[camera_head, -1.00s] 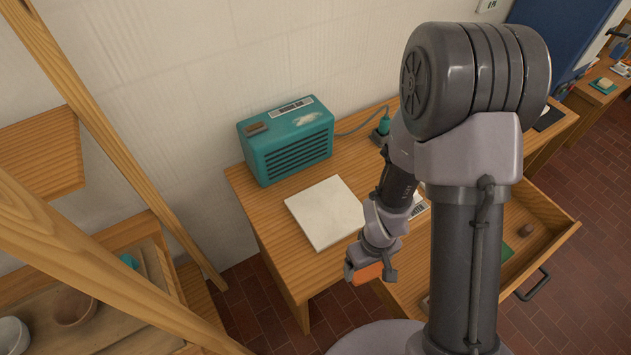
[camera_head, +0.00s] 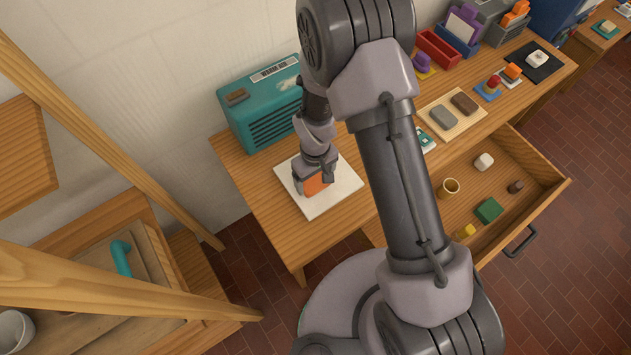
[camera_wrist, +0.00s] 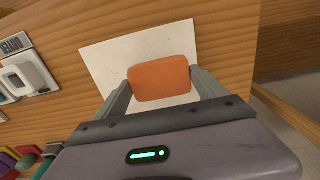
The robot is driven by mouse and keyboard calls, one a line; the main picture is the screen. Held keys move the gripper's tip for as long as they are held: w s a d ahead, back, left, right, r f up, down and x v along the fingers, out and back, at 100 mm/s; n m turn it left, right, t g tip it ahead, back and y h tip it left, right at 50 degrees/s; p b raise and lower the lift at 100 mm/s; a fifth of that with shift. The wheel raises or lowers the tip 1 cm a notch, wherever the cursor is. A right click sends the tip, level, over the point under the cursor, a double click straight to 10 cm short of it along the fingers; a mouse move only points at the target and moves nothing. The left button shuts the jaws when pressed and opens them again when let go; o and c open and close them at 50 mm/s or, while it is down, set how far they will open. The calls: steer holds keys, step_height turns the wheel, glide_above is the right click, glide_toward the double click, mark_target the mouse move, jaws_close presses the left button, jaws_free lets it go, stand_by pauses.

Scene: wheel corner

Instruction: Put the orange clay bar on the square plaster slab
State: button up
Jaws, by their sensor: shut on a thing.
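The orange clay bar (camera_head: 317,182) is between the fingers of my gripper (camera_head: 315,181), which is shut on it. The bar is over the white square plaster slab (camera_head: 341,191) on the wooden table. In the wrist view the orange bar (camera_wrist: 159,78) sits between both fingertips, with the slab (camera_wrist: 110,58) behind it. I cannot tell whether the bar touches the slab. My gripper hides part of the slab in the head view.
An open drawer (camera_head: 555,184) with several small items is at the right. A board with two grey-brown blocks (camera_head: 452,126) lies on the table. A wooden frame stands at the left.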

mark_target(316, 181)
step_height(316, 181, down, 3)
steer(key=shift+b, duration=0.3)
steer(key=shift+r, duration=0.1)
